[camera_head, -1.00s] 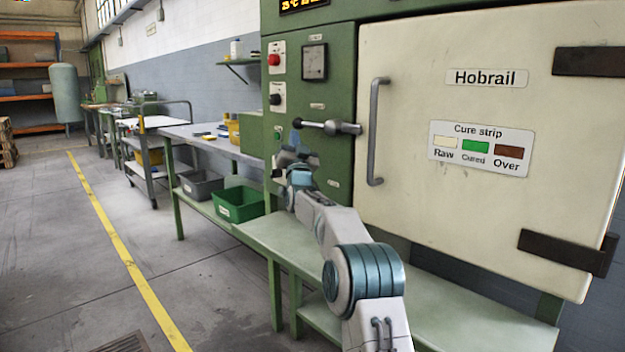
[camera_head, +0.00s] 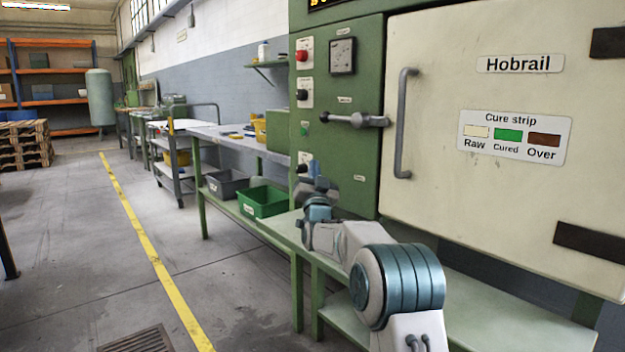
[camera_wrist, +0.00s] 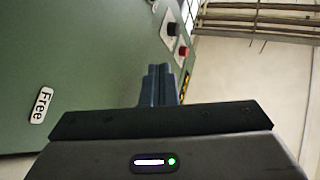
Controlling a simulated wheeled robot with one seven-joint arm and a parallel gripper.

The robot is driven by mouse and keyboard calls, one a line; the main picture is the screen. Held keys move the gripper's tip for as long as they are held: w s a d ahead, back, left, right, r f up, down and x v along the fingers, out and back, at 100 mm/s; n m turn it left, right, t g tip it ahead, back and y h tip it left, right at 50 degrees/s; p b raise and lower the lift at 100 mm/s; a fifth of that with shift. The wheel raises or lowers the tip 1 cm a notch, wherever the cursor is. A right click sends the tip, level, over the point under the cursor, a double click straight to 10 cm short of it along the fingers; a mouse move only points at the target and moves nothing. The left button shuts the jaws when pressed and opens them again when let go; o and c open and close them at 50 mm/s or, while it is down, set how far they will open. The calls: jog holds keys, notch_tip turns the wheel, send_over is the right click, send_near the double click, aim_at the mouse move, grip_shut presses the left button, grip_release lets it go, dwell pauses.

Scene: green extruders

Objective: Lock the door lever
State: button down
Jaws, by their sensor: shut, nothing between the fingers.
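The door lever (camera_head: 352,119) is a grey metal handle with a ball end, lying about horizontal on the green cabinet panel, left of the cream oven door (camera_head: 440,135). My gripper (camera_head: 314,168) is below and slightly left of the lever, apart from it, in front of the green panel. In the wrist view my gripper (camera_wrist: 160,72) has its dark fingers together and empty. The lever is not in the wrist view. A "Free" label (camera_wrist: 41,105) shows there on the green panel.
A vertical door handle (camera_head: 402,125) stands right of the lever. Red and black knobs (camera_head: 302,56) are on the panel above. A bench with a green bin (camera_head: 264,201) is to the left. A light green shelf (camera_head: 475,290) runs below the oven. Open floor lies left.

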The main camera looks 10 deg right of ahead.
jog(key=shift+s+a+f, duration=0.2)
jog(key=shift+s+f, duration=0.2)
jog(key=shift+f, duration=0.2)
jog(key=shift+s+a+f, duration=0.15)
jog(key=shift+s+f, duration=0.2)
jog(key=shift+f, duration=0.25)
